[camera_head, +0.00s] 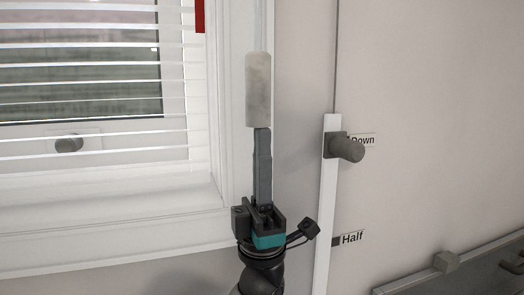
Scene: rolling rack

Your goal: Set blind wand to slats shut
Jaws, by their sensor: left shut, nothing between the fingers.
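The blind wand (258,90) is a pale grey handle hanging on a thin rod beside the window frame. My left gripper (262,132) points up from below, its shut fingers right at the wand's lower end in the picture. The fingers hold nothing; I cannot tell whether their tips touch the wand. The blind slats (100,90) at the left are tilted open, with the outside showing between them. My right gripper is not in view.
A white vertical rail (328,200) right of my arm carries a grey knob (346,148) near a "Down" label, with a "Half" label (352,237) lower down. A grey panel (460,270) is at the lower right. A red strip (200,15) shows at the top.

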